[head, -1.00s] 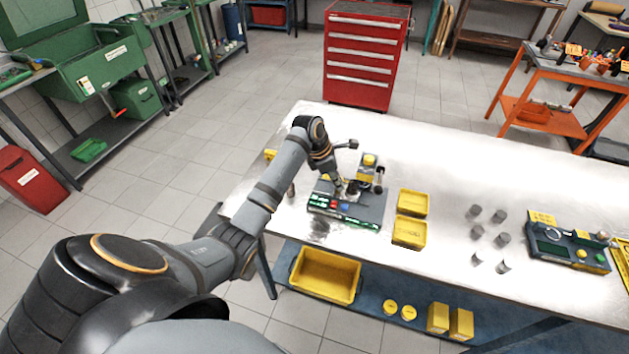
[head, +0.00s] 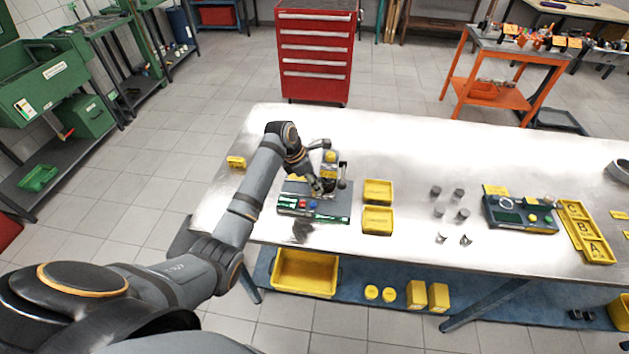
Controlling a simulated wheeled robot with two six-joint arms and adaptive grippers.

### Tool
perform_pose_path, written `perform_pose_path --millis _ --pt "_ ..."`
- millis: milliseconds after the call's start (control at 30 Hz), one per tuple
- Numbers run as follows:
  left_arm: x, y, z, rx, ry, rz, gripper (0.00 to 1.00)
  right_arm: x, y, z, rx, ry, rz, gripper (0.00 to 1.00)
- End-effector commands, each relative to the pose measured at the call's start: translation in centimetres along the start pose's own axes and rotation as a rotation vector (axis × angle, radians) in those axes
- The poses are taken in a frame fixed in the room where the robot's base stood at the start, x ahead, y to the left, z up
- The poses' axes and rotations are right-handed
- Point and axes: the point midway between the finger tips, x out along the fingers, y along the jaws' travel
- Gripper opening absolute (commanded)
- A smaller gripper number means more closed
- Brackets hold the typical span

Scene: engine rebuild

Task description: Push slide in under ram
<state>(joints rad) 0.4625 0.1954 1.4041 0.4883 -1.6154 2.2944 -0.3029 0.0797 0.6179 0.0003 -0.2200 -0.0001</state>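A small press with a yellow top (head: 330,157) stands at the back right of a dark grey base (head: 335,208) on the metal table. A black-knobbed lever (head: 342,183) is on its right side. Green, red and blue pieces lie along the front of the base. My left gripper (head: 317,188) points down over the base, just in front of and left of the press. Its fingers are small and partly lost against the dark parts, so their opening cannot be told. The slide and the ram's lower end cannot be made out clearly. My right gripper is out of view.
Two yellow bins (head: 378,205) stand right of the base. Several grey cylinders (head: 438,211) stand farther right, before another dark fixture (head: 520,214) and a yellow lettered tray (head: 585,235). The table behind the press is clear.

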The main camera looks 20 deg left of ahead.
Motion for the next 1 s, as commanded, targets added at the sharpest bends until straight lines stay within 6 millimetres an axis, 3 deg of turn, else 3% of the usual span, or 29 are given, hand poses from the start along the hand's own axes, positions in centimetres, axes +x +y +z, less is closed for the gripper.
perform_pose_path --millis 167,400,533,700,1000 --pt "-2.4 0.1 0.0 0.002 0.000 0.005 0.39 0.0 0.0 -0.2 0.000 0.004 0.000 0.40" --pt "-8.3 0.1 0.1 0.003 -0.001 0.005 0.39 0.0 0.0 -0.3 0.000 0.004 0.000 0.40" --pt "-10.5 0.0 0.1 0.002 -0.001 0.003 0.39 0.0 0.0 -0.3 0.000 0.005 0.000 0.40" --pt "-11.8 -0.1 0.2 0.002 -0.001 0.001 0.39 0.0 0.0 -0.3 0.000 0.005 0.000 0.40" --pt "-11.9 -0.1 0.1 0.001 0.000 0.000 0.39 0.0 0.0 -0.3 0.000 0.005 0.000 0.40"
